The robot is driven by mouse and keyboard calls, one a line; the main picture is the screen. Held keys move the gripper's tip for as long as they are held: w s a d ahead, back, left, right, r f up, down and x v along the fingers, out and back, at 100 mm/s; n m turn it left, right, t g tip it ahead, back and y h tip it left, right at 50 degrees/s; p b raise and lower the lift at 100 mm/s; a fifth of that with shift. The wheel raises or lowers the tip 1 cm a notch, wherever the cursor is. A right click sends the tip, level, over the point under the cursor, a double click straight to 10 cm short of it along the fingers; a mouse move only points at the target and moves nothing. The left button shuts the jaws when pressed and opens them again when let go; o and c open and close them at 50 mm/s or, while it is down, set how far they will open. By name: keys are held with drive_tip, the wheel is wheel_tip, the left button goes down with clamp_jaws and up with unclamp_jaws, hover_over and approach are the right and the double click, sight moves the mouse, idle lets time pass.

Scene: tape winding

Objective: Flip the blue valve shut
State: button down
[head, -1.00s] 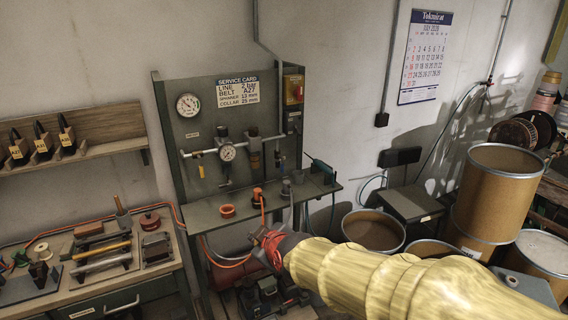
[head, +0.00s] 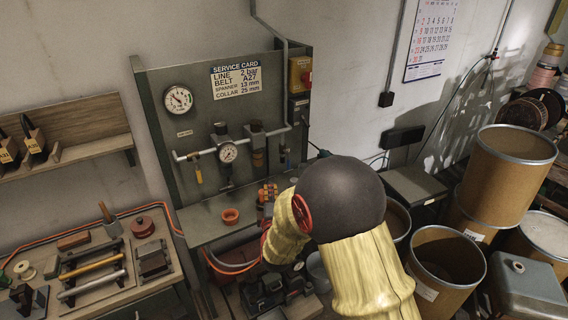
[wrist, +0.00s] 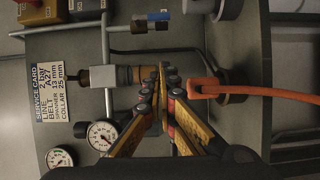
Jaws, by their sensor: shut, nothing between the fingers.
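The blue valve (wrist: 158,20) is a small blue-marked fitting on a branch of the grey pipe, near the top of the wrist view. In the head view the blue valve (head: 286,154) is small and dark, below the right end of the pipe. My gripper (wrist: 168,74) is shut and empty, its orange-and-black fingers meeting in front of the brass collar of the regulator. It is apart from the blue valve, which lies above the fingertips in the wrist view. In the head view my gripper (head: 267,191) is partly hidden by my arm.
A regulator (wrist: 105,75) and pressure gauge (wrist: 102,135) sit close to my fingers. An orange ring (head: 231,215) lies on the bench ledge (head: 200,224). Drums (head: 508,185) stand at the right.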

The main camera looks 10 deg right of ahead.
drive_tip(key=shift+w, duration=0.1)
idle(0.3)
drive_tip(key=w+d+b, duration=0.2)
drive_tip(key=w+d, duration=0.3)
drive_tip(key=w, duration=0.5)
drive_tip(key=shift+w+d, duration=0.15)
drive_tip(key=shift+d, duration=0.05)
drive_tip(key=shift+b, duration=0.35)
drive_tip(key=shift+d+f+n+b, duration=0.1)
drive_tip(key=shift+f+n+b, duration=0.05)
drive_tip(key=shift+n+b, duration=0.25)
